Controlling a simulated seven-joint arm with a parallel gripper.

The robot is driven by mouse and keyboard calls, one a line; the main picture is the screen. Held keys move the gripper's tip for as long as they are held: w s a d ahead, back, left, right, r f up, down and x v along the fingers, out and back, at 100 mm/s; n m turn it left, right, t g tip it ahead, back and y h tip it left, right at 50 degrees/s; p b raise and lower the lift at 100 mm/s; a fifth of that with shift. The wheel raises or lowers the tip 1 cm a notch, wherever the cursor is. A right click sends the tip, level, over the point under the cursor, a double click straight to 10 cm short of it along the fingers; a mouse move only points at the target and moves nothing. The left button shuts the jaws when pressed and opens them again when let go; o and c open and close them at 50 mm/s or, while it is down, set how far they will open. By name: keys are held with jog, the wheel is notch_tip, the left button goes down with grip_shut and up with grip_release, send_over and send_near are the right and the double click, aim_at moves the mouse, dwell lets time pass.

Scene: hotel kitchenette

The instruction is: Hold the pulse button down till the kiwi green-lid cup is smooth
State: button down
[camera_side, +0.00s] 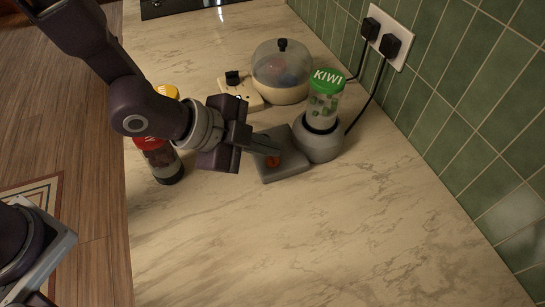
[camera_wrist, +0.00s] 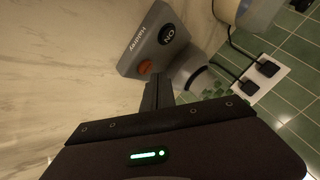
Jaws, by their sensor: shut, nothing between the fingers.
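The cup with the green KIWI lid (camera_side: 326,82) stands on a round grey blender base (camera_side: 319,145). Green chunks show through its clear wall. A grey control plate (camera_side: 290,169) joins the base and carries a red-orange button (camera_side: 272,161).
A cream appliance (camera_side: 281,93) with a clear dome and a black switch (camera_side: 233,77) stands behind. A red-lidded cup (camera_side: 162,162) and a yellow lid (camera_side: 168,92) are left, partly behind my arm. Cords run to wall plugs (camera_side: 390,45). The front counter is clear.

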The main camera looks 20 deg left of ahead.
aim_at(267, 162)
jog(key=shift+f, duration=0.4)
jog(key=shift+f, duration=0.35)
dwell(1.6)
dwell(1.0)
jog(key=shift+r, duration=0.75)
jog(key=shift+r, duration=0.1)
jog(key=shift+r, duration=2.45)
